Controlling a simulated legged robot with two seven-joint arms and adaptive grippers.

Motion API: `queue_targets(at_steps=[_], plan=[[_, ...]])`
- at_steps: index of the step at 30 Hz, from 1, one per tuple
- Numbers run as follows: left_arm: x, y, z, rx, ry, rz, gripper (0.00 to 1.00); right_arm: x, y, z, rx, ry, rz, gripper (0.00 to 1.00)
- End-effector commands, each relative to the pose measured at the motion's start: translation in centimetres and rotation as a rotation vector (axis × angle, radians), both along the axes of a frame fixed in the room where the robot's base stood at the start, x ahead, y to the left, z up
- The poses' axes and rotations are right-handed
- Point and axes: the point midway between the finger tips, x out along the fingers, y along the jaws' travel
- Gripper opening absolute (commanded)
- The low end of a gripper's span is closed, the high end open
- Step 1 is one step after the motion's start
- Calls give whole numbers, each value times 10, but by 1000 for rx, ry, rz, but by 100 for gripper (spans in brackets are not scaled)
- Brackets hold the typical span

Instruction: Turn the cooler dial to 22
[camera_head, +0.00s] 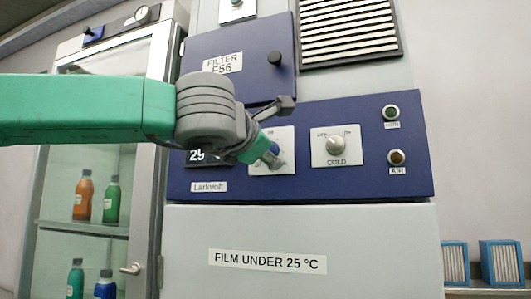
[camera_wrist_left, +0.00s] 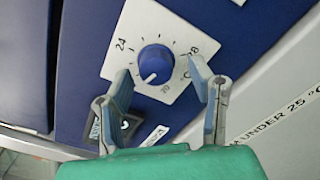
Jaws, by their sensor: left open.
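The cooler dial is a blue round knob (camera_wrist_left: 156,61) on a white scale plate (camera_wrist_left: 132,30) in the left wrist view. The scale shows 20, 24 and 28. The knob's white pointer mark faces the lower left there, between 20 and 24 and nearer 20. My left gripper (camera_wrist_left: 158,76) is open, with one fingertip on each side of the knob and a visible gap to it. In the head view my left gripper (camera_head: 271,156) partly covers the blue knob (camera_head: 273,148) and its plate. My right gripper is not in view.
A display (camera_head: 197,156) reading 29 is partly hidden by my gripper. A white COLD knob (camera_head: 336,145) is right of the dial, then green (camera_head: 391,112) and brown (camera_head: 397,157) buttons. A FILTER door (camera_head: 240,55) is above. A glass cabinet (camera_head: 95,175) with bottles stands left.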

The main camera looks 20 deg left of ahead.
Motion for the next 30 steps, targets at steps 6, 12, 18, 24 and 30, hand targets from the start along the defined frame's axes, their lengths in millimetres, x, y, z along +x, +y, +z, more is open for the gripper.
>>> queue_targets(at_steps=[6,12,18,24,30], plan=[[-23,1,2,-1,-4,-2,49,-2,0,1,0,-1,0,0],[-66,3,1,1,-3,-2,49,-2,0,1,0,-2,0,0],[-100,4,-1,-1,1,-1,49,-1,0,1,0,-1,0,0],[-115,5,-2,0,4,-1,49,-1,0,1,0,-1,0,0],[-117,5,-2,0,5,0,49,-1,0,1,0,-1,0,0]])
